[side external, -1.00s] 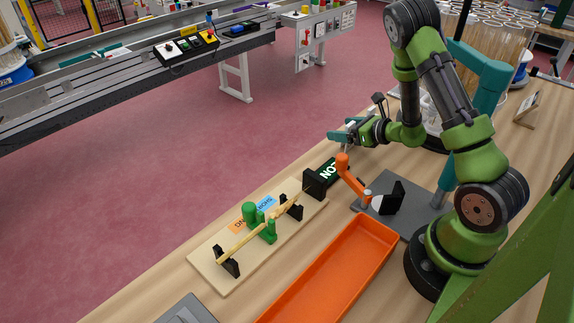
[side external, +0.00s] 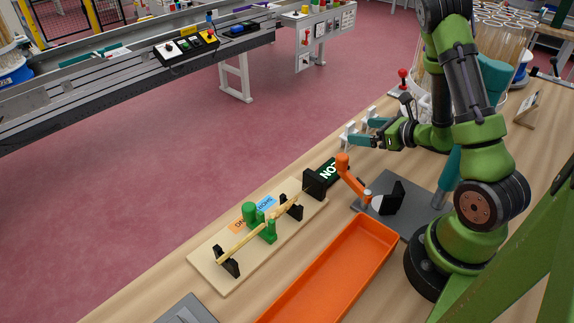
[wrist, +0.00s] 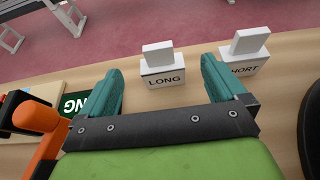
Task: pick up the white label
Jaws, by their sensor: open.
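Two white blocks with raised white tabs stand side by side on the bench. One reads LONG (wrist: 162,72) and the other reads SHORT, its first letter hidden (wrist: 244,55). Which one is the white label I cannot tell. My gripper (wrist: 160,72) is open and empty, with teal fingers. In the wrist view the LONG block is framed between the fingertips and lies beyond them. The SHORT block is to the right, partly behind the right finger. In the side view my gripper (side external: 366,132) is close to the white blocks (side external: 346,132); contact is not visible.
A dark green sign with white letters (side external: 326,172) lies left of the gripper. An orange lever (side external: 350,180) on a grey base stands close by. An orange tray (side external: 335,270) and a wooden board with a stalk on black supports (side external: 210,262) are nearer the camera.

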